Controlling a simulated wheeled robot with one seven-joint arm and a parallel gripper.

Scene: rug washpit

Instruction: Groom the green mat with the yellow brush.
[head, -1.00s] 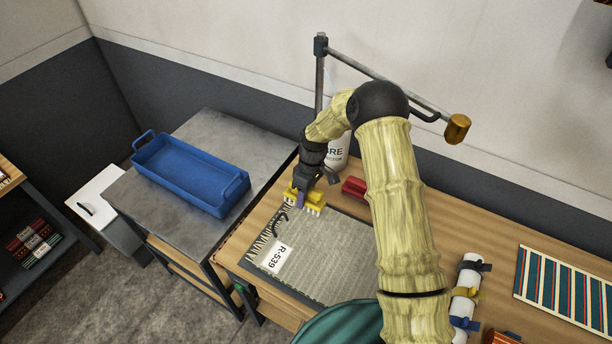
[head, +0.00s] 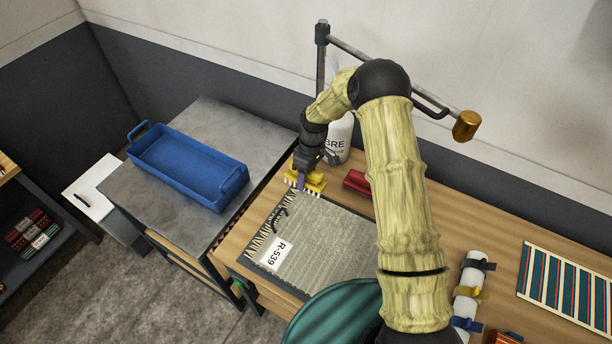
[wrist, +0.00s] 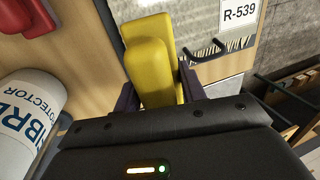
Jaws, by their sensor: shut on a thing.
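The mat (head: 325,248) is grey-green and lies flat on the wooden bench, with a pale fringe (head: 262,238) along its left edge and a white R-539 label (head: 275,254). Its right part is hidden behind my arm. The yellow brush (head: 314,187) has pale bristles facing down. My gripper (head: 302,180) is shut on it, at the mat's far left corner; whether the bristles touch anything is unclear.
A post with an overhead bar (head: 400,88) rises at the back. A blue tray (head: 185,165) is on the grey table at left. White rolls (head: 470,285) and a striped piece (head: 570,285) lie right.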

